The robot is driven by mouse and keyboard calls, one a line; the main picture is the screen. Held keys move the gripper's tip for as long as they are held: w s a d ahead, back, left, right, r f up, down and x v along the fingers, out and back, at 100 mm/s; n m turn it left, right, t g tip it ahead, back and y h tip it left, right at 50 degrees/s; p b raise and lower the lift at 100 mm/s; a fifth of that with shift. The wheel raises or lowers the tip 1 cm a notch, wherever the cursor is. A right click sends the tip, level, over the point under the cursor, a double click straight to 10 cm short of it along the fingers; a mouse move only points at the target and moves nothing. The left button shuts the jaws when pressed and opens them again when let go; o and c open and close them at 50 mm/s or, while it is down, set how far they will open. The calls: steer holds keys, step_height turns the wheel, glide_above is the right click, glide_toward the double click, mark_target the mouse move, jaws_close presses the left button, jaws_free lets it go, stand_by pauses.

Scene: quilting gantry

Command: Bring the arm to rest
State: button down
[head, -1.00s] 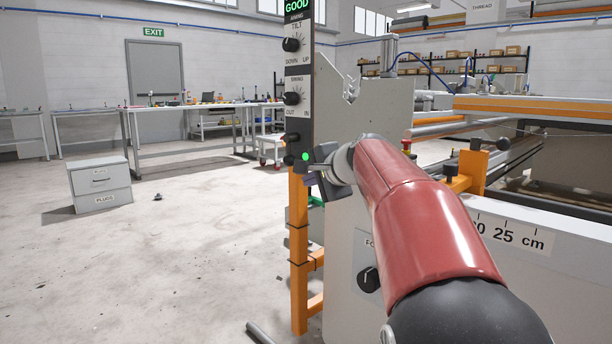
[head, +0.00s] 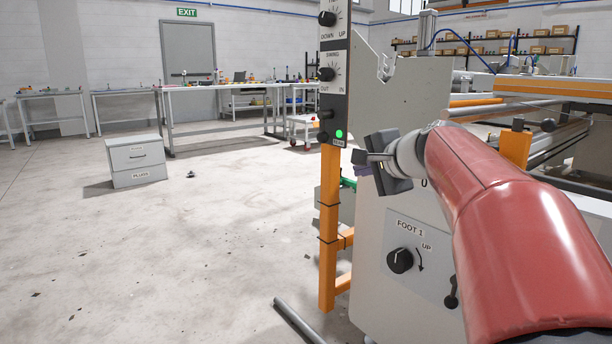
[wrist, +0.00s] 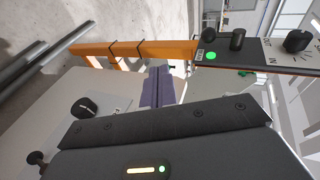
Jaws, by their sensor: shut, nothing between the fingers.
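My gripper (head: 364,158) is at the end of my red arm, in front of the grey side plate of the gantry (head: 408,110) and just right of the orange post (head: 329,225). In the wrist view its two fingers (wrist: 157,88) lie side by side, shut, with nothing between them. In the head view the dark gripper body partly covers the fingers, so any contact with the plate or post cannot be told.
A black control panel (head: 327,75) with knobs and a lit green lamp stands close left of my gripper. The FOOT 1 knob (head: 399,261) is below. A grey drawer box (head: 137,161) stands on open floor at left. Workbenches (head: 222,90) line the back.

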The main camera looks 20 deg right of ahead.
steer(key=s+a+f+n+g, duration=0.4)
steer(key=s+a+f+n, duration=0.2)
steer(key=s+a+f, duration=0.45)
steer(key=s+a+f+n+g+h, duration=0.1)
steer(key=s+a+f+n+g, duration=0.3)
steer(key=s+f+n, duration=0.8)
steer(key=s+r+m+p, duration=0.2)
steer(key=s+r+p, duration=0.2)
steer(key=r+p, duration=0.6)
steer(key=p, duration=0.2)
steer(key=shift+s+r+m+t+h+p, duration=0.25)
steer(key=shift+r+m+t+h+p, duration=0.05)
steer(key=shift+h+p, duration=0.1)
steer(key=shift+a, duration=0.15)
